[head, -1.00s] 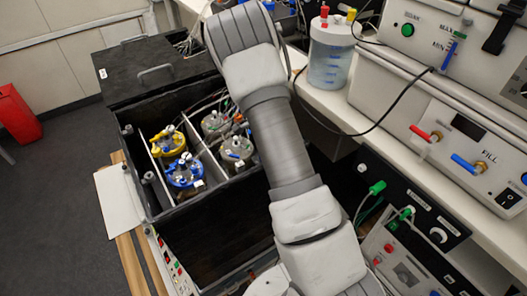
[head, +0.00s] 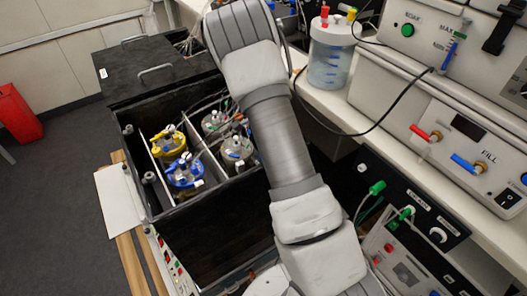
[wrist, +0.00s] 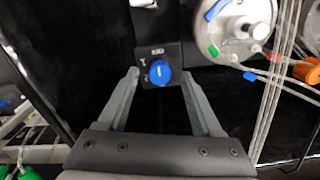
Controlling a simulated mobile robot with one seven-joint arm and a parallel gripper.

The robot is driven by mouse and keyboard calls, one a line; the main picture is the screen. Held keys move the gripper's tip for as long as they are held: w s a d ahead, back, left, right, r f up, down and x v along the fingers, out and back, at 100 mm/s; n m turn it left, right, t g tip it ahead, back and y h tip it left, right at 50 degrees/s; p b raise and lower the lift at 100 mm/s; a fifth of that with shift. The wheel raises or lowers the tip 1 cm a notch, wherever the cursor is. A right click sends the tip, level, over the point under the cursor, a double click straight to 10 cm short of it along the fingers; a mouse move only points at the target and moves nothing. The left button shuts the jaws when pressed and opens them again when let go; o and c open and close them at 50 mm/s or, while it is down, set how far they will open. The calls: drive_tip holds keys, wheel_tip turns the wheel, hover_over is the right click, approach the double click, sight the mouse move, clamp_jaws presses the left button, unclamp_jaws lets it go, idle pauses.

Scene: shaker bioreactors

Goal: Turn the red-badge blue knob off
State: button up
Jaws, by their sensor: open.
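In the wrist view a round blue knob (wrist: 160,73) with a pale mark on its face sits on a small black plate (wrist: 146,81) with white lettering. I see no red badge on or beside it. My gripper (wrist: 160,78) is open, its two grey fingers on either side of the knob with a gap on each side. Whether the fingertips reach the knob's depth I cannot tell. In the head view my gripper and this knob are hidden.
A black box (head: 212,222) holds several vessels, among them a yellow-topped (head: 168,146) and a blue-topped one (head: 186,173). In the wrist view a white vessel top (wrist: 238,28) and tubes (wrist: 275,90) lie right of the knob. A bench with red and blue valves (head: 468,163) stands right.

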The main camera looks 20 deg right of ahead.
wheel_tip(320, 180, up, 16)
drive_tip(key=p, duration=0.2)
drive_tip(key=shift+r, duration=0.15)
drive_tip(key=s+a+r+n+t+y+p, duration=0.1)
drive_tip(key=s+a+r+n, duration=0.25)
drive_tip(key=s+r, duration=0.35)
drive_tip(key=s+a+r+n+t+p, duration=0.1)
drive_tip(key=s+a+r+n, duration=0.3)
drive_tip(key=r, duration=0.5)
drive_tip(key=s+a+r+n+t, duration=0.1)
drive_tip(key=s+r+n, duration=0.1)
drive_tip(key=s+n, duration=0.3)
drive_tip(key=s+a+r+n+t+h+p, duration=0.1)
drive_tip(key=s+a+r+n+t, duration=0.1)
drive_tip(key=s+n, duration=0.4)
drive_tip(key=s+r, duration=0.1)
drive_tip(key=s, duration=0.4)
drive_tip(key=shift+t, duration=0.3)
drive_tip(key=shift+s, duration=0.2)
